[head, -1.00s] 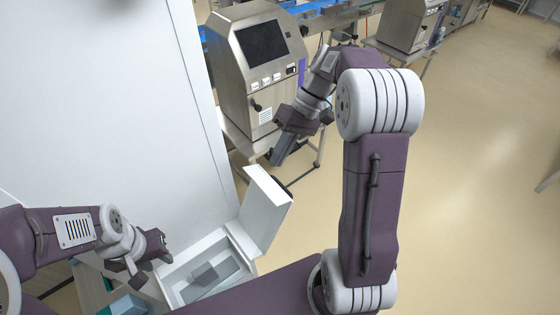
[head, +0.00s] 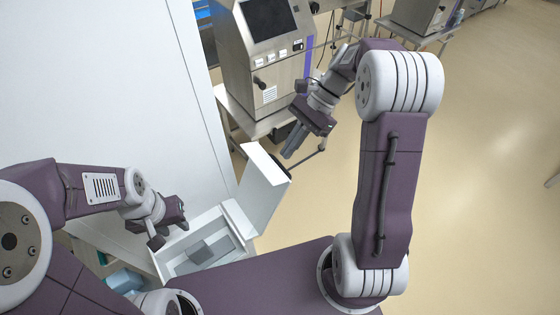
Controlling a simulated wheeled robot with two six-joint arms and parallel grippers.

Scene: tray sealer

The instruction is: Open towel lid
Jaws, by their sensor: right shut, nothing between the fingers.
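The white towel box (head: 168,272) sits low in front of me, with a grey block (head: 201,251) inside. Its white lid (head: 262,190) stands raised at the box's right side, so the top is open. My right gripper (head: 288,155) is shut and empty, just above and to the right of the lid's upper edge. It looks apart from the lid. My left gripper (head: 170,236) is open and empty at the left rim of the box. I cannot tell whether it touches the rim.
A large white panel (head: 100,90) rises behind the box on the left. A steel machine with a dark screen (head: 268,18) stands beyond the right gripper. A blue-grey object (head: 124,281) lies low at left. The floor (head: 480,200) on the right is clear.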

